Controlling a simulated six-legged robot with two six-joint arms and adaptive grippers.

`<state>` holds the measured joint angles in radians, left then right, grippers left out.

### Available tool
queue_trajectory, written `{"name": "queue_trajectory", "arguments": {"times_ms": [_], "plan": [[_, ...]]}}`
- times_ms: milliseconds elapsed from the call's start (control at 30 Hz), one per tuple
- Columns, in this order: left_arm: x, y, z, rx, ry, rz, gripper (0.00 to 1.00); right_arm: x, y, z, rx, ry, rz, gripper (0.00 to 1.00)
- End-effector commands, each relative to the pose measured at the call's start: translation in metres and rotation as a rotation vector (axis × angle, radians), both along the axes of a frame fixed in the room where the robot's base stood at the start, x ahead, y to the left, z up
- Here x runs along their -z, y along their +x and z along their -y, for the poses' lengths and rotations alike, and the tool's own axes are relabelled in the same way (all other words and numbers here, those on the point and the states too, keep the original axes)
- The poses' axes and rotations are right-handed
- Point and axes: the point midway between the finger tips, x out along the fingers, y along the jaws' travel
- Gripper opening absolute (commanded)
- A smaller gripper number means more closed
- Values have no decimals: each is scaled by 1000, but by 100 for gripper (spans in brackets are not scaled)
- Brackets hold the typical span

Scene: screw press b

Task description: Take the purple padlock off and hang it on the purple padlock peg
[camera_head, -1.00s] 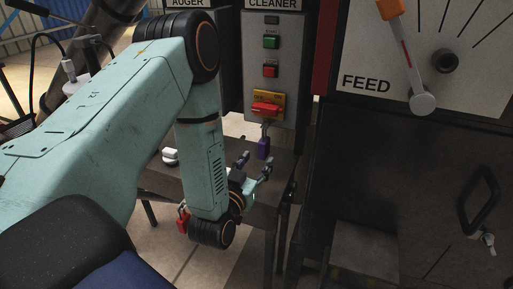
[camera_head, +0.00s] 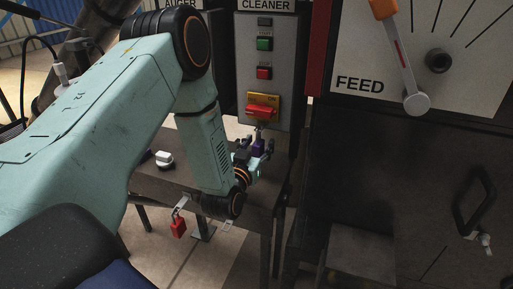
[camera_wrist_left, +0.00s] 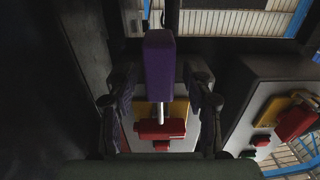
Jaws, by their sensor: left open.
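The purple padlock (camera_head: 258,146) hangs below the red switch handle (camera_head: 260,112) on the yellow plate of the CLEANER panel. My left gripper (camera_head: 256,150) is open, with its fingers on either side of the padlock. In the left wrist view the padlock (camera_wrist_left: 159,66) stands between the two open fingers (camera_wrist_left: 160,100), with a gap visible on both sides. Its pale shackle runs to the red handle (camera_wrist_left: 161,130). I cannot make out a purple padlock peg. My right gripper is not in view.
A dark table (camera_head: 160,183) stands under the panel with a white knob-like object (camera_head: 164,158) on it. A red padlock (camera_head: 178,227) hangs at its front edge. The FEED panel (camera_head: 455,60) and a dark cabinet with a handle (camera_head: 474,200) are at the right.

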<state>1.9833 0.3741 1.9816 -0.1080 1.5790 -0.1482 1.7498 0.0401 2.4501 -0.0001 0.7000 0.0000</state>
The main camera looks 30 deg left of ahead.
Motion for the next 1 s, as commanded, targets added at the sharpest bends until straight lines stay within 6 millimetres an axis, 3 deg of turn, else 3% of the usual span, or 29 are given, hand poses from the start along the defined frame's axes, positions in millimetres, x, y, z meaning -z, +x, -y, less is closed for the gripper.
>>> {"name": "queue_trajectory", "arguments": {"times_ms": [100,700,833,867,1000], "plan": [[0,1,0,0,0,0,49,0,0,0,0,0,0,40],[0,1,0,1,0,0,0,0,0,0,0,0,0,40],[0,1,0,1,0,0,0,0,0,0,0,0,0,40],[0,1,0,1,1,0,20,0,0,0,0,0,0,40],[0,1,0,1,1,0,8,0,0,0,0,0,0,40]]}}
